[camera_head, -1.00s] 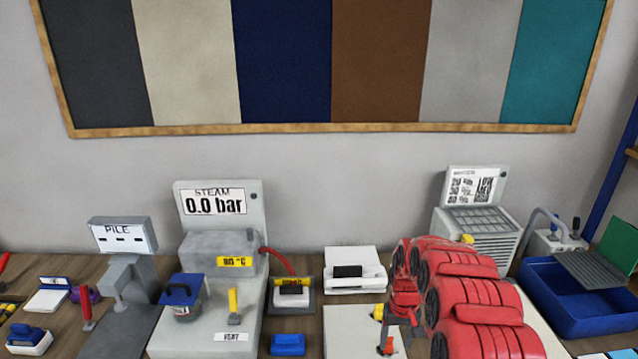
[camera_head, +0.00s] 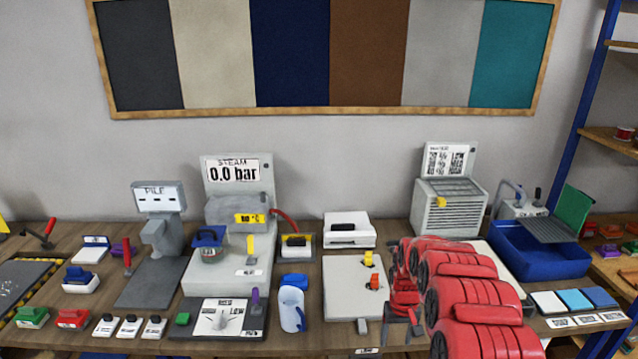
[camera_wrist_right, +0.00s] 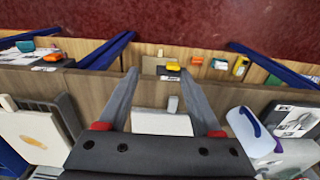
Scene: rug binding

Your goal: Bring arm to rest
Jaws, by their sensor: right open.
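My red right arm reaches in from the lower right of the head view, over the right part of the bench (camera_head: 150,272). Its gripper (camera_head: 401,322) hangs by the right side of a pale flat board (camera_head: 345,300) and is partly hidden by my own arm. In the right wrist view the two grey fingers (camera_wrist_right: 158,75) stand apart with nothing between them held. A white block (camera_wrist_right: 160,122) shows behind them, lower down. My left arm and gripper are not in view.
A steam unit (camera_head: 232,280) and a pile gauge (camera_head: 160,200) stand left of centre. A clear blue-handled jug (camera_head: 291,308) stands left of the board. A blue tray (camera_head: 545,262) and a grey vented machine (camera_head: 450,208) are at the right.

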